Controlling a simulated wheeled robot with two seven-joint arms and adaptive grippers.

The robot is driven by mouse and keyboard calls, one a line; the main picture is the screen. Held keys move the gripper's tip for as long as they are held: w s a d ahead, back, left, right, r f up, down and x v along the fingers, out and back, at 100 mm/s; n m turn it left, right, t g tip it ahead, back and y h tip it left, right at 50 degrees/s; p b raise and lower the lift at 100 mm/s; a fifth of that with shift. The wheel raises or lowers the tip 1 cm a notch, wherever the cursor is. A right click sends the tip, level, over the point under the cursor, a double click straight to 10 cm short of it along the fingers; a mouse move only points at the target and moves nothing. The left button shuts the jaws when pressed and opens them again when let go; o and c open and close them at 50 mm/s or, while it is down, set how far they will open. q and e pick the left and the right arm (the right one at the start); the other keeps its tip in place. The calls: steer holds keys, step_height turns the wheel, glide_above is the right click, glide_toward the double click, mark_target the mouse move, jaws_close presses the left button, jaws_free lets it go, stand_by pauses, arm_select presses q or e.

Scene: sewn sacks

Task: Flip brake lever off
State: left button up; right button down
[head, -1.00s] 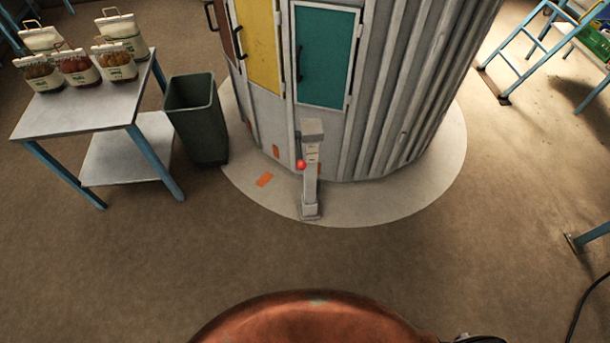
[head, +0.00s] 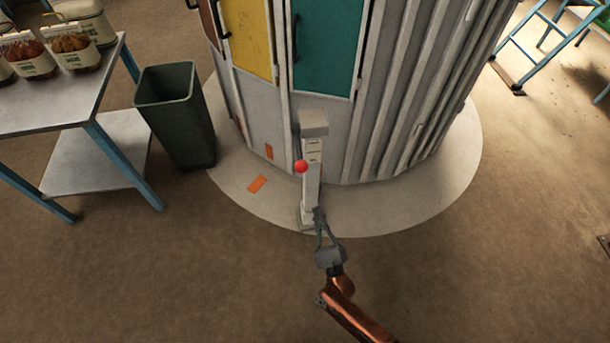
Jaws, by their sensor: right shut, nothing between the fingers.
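The brake lever shows as a red ball knob (head: 301,166) on the left side of a pale grey post (head: 312,185). The post stands upright on the round pale floor plate, in front of the ribbed grey drum. My right gripper (head: 319,214) is shut and empty. Its fingertips are at the lower part of the post in the picture, below the knob and apart from it. I cannot tell whether the fingertips touch the post. The lever's arm behind the knob is hard to make out. My left gripper is not in view.
The ribbed drum (head: 402,90) with yellow (head: 248,35) and teal (head: 326,45) doors stands right behind the post. A dark green bin (head: 180,120) and a metal table (head: 60,100) with sacks are at the left. The floor in front is clear.

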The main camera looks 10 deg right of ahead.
arm_select(q)
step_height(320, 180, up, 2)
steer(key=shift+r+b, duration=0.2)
steer(key=shift+b, duration=0.25)
arm_select(e)
steer(key=m, duration=0.1)
steer(key=r+m, duration=0.1)
steer(key=r+m+t+h, duration=0.1)
steer(key=shift+w+a+r+m, duration=0.15)
steer(key=shift+w+a+m, duration=0.1)
steer(key=shift+w+m, duration=0.1)
steer(key=shift+w, duration=0.15)
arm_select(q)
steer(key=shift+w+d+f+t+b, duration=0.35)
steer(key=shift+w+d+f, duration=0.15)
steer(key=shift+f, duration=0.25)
arm_select(e)
steer(key=w+a+r, duration=0.2)
steer(key=w+r, duration=0.5)
steer(key=r, duration=0.1)
steer(key=shift+w+r, duration=0.2)
steer(key=shift+w, duration=0.05)
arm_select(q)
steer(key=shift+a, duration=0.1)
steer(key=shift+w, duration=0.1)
arm_select(e)
steer(key=shift+r, duration=0.1)
